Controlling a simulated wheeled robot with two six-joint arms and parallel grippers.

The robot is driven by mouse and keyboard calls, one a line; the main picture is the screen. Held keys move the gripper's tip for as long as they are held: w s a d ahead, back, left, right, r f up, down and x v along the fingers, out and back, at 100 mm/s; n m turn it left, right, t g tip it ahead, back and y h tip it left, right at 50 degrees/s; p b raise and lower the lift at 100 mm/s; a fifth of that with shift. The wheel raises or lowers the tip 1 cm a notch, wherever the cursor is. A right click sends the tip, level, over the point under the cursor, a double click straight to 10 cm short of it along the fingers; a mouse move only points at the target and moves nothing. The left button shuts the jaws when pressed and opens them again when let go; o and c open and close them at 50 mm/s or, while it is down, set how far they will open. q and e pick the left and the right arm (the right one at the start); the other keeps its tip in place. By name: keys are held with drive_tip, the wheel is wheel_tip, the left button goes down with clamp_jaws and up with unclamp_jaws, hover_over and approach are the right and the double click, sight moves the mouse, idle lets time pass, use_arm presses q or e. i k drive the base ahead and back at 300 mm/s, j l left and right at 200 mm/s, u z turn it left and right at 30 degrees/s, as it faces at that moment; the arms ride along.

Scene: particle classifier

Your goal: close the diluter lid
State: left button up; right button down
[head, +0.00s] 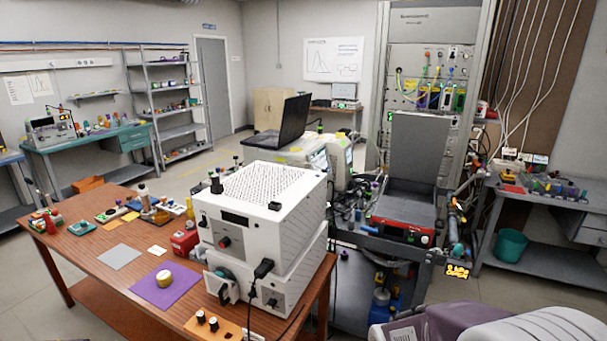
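The diluter appears to be the grey and red box on the dark cart right of the middle. Its grey lid (417,146) stands upright, open, at the back edge of the box. The box's grey inside (408,208) shows in front of the lid, above the red front (402,231). Neither of my grippers shows in the head view.
A brown table (90,258) at left front carries a white perforated instrument (262,205) and several small items. A black laptop (292,113) stands behind it. A tall grey rack (432,55) stands behind the lid. A shelf bench with a teal bin (510,245) is at right.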

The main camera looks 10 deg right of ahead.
sight(419, 142)
drive_tip(key=i+l+u, duration=0.2)
drive_tip(key=l, duration=0.6)
drive_tip(key=l+u, duration=0.2)
drive_tip(key=l, duration=0.65)
drive_tip(key=l+u, duration=0.2)
drive_tip(key=l, duration=0.6)
drive_tip(key=l+u, duration=0.2)
drive_tip(key=l, duration=0.65)
drive_tip(key=k+l+u, duration=0.2)
drive_tip(key=l, duration=0.6)
